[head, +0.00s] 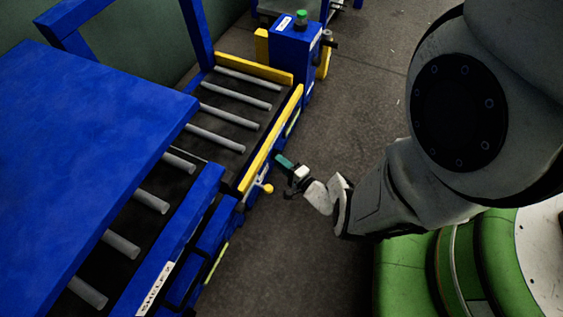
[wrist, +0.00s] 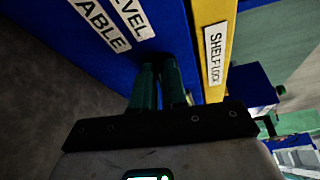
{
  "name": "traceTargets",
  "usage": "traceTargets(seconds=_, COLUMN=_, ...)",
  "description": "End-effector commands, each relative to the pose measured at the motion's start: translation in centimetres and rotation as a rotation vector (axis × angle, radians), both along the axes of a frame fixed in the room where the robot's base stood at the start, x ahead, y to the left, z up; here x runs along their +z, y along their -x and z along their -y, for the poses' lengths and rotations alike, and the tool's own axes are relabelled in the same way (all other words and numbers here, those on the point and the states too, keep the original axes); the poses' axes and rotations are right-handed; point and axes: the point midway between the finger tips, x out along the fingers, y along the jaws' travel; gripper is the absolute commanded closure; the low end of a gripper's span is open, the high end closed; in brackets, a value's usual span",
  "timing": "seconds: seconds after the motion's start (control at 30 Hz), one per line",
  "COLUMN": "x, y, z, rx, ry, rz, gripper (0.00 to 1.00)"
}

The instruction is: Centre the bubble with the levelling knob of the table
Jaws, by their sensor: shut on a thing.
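My gripper (head: 279,160) is at the side of the roller table (head: 250,171), beside its yellow rail. In the wrist view its dark green fingers (wrist: 160,68) reach up to the blue side panel (wrist: 55,35), just by a white label (wrist: 108,22) whose visible words read "LEVEL" and "ABLE". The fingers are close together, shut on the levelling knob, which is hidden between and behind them. I cannot make out the bubble in either view.
A yellow ball-ended lever (head: 267,188) sticks out of the table's side, near my gripper. A "SHELF LOCK" label (wrist: 214,54) is on the yellow rail. A large blue plate (head: 90,130) covers the left. A blue control box (head: 296,52) with a green button stands behind. Floor (head: 300,250) is clear.

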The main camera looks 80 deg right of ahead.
Motion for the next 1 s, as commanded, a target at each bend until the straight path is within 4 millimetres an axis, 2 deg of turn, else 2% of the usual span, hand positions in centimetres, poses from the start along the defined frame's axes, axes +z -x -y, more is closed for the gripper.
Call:
traceTargets(seconds=0.03, x=-0.7, y=0.7, z=0.2, rx=-0.021, ry=0.001, rz=-0.019, gripper=1.0)
traceTargets(seconds=0.17, x=-1.1, y=1.0, z=0.1, rx=-0.025, ry=0.037, rz=-0.037, gripper=1.0)
traceTargets(seconds=1.0, x=-0.6, y=-0.2, z=-0.9, rx=-0.001, ry=0.101, rz=-0.028, gripper=1.0)
